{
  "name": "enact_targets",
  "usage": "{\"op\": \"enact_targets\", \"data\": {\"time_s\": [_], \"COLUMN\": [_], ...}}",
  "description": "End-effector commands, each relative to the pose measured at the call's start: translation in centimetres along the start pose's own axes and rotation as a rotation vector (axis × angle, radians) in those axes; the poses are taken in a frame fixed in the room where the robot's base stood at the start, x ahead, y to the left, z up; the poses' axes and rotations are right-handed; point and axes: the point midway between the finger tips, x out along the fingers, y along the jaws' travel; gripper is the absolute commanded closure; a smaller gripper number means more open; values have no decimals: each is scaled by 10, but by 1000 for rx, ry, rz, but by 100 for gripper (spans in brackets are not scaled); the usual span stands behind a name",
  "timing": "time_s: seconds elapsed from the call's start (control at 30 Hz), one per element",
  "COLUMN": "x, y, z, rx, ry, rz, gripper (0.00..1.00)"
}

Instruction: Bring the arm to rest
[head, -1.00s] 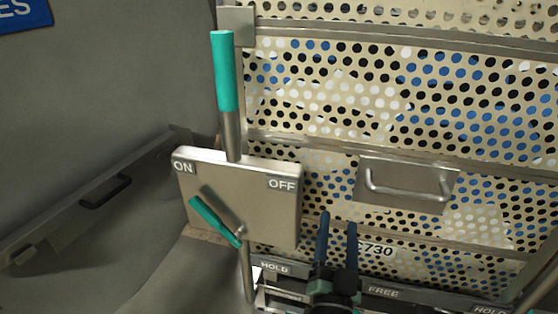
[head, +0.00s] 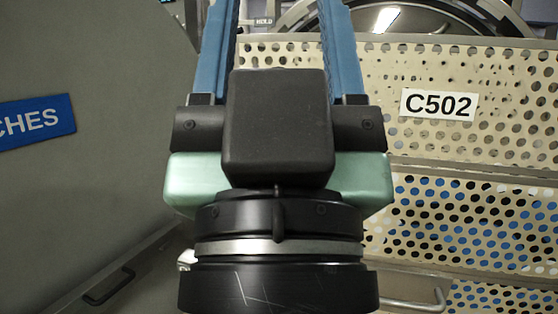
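My gripper (head: 284,30) fills the middle of the head view, close to the camera and pointing up and away. Its two blue fingers stand well apart with nothing seen between them. The fingertips run out of the top of the picture. The black and pale green wrist hides much of what lies behind it, including the place where a lever would show.
A perforated cream basket labelled C502 (head: 438,105) stands at the right, above another perforated basket (head: 480,215) with blue showing through its holes. A round metal opening (head: 400,22) is behind at the top. A grey wall with a blue sign (head: 36,127) is at the left.

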Motion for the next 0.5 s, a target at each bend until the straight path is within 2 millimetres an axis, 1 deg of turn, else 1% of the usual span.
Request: {"op": "enact_targets", "data": {"time_s": [0.03, 0.5], "x": [24, 131], "y": [0, 0], "z": [-22, -123], "rx": [0, 3], "ry": [0, -1], "rz": [0, -1], "gripper": [40, 40]}}
